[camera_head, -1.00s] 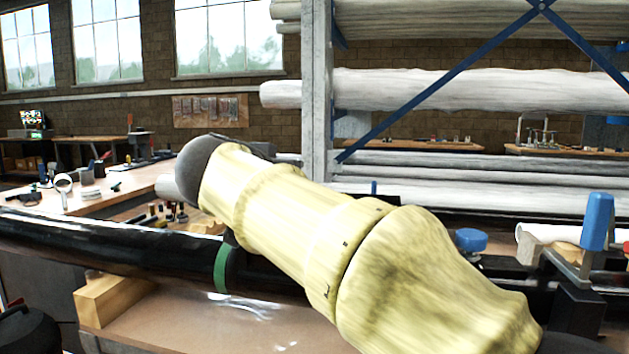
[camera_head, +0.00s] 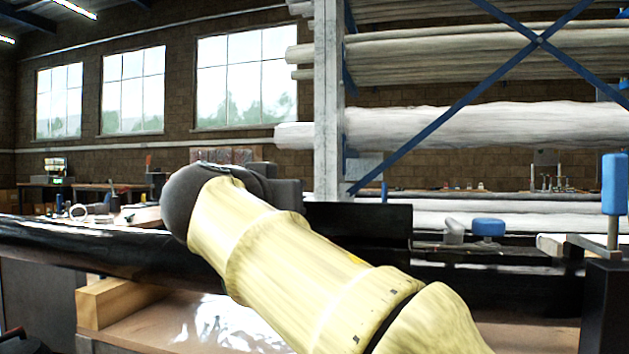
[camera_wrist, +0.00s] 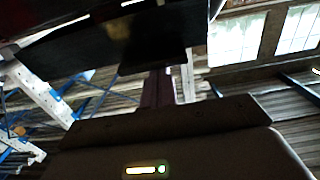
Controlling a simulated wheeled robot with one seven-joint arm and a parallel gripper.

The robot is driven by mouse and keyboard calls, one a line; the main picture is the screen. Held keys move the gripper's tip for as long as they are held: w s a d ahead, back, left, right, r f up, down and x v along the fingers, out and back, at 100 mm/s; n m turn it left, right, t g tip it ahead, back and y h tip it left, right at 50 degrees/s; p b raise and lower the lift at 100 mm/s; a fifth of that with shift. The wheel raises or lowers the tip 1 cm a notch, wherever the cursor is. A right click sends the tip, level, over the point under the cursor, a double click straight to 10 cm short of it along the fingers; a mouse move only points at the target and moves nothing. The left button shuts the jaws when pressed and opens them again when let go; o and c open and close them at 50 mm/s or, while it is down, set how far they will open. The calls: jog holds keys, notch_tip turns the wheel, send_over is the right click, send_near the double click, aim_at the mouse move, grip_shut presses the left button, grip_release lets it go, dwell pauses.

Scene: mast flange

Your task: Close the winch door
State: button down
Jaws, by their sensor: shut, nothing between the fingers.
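A flat dark panel (camera_head: 362,224), which looks like the winch door, stands up above the black mast (camera_head: 85,245) just behind my arm in the head view. Its lower left part is hidden by my arm, and I cannot tell its hinge or exact angle. In the wrist view a broad black surface (camera_wrist: 105,42) spans the upper left; I cannot tell whether it is the door or the mast. My gripper (camera_wrist: 157,85) shows as narrow dark fingers at the middle of the wrist view, shut and empty. Its tips lie close to the black surface in the picture; contact is unclear. In the head view my arm hides the gripper.
A wooden block (camera_head: 112,300) supports the mast at left. A blue knob (camera_head: 488,228) and a blue-handled clamp (camera_head: 614,185) stand at right. A rack upright (camera_head: 328,100) with long pale tubes and blue braces rises behind. Workbenches line the back wall.

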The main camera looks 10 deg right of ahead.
jog(key=shift+s+a+f+b, duration=0.15)
jog(key=shift+s+f+b, duration=0.15)
jog(key=shift+f+b, duration=0.5)
jog(key=shift+s+a+f+b, duration=0.15)
jog(key=shift+s+f+b, duration=0.1)
jog(key=shift+f+b, duration=0.55)
jog(key=shift+f, duration=0.15)
notch_tip(320, 180, up, 5)
jog(key=p, duration=0.3)
jog(key=s+a+f+p, duration=0.1)
jog(key=s+a+f, duration=0.2)
jog(key=s, duration=0.6)
jog(key=shift+a, duration=0.55)
jog(key=shift+a, duration=0.1)
